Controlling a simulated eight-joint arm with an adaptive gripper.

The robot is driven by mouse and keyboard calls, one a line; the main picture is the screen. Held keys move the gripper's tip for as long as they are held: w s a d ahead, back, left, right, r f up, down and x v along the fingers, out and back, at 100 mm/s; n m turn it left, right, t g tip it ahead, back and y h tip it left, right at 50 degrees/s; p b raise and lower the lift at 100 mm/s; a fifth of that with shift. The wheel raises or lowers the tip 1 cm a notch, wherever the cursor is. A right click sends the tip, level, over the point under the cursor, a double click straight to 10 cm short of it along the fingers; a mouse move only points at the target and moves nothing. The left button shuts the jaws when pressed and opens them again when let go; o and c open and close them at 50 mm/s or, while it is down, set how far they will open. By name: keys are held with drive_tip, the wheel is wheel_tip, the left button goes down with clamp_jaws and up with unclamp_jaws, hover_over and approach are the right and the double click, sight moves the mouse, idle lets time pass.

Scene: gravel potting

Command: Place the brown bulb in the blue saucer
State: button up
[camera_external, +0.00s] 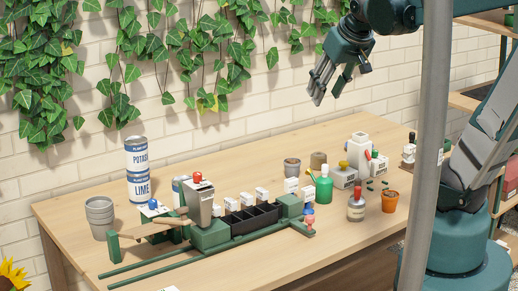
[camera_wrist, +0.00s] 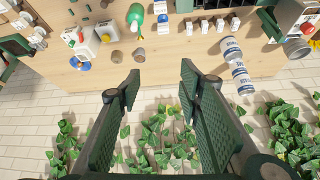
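My gripper (camera_external: 327,95) is raised high above the back of the table, near the brick wall. In the wrist view its two dark green fingers (camera_wrist: 160,74) stand wide apart with nothing between them. A small blue shape beside the white jug (camera_wrist: 88,46) may be the blue saucer (camera_wrist: 85,66); it is too small to be sure. No saucer is clear in the external view, where the jug may hide it.
Ivy hangs on the wall.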

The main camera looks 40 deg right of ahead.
drive_tip(key=s+a+f+n, duration=0.2)
drive_tip(key=s+a, duration=0.3)
drive_tip(key=s, duration=0.3)
drive_tip(key=shift+s+f+t+y, duration=0.4)
drive_tip(key=shift+f, duration=0.15)
drive_tip(key=shift+a, duration=0.1)
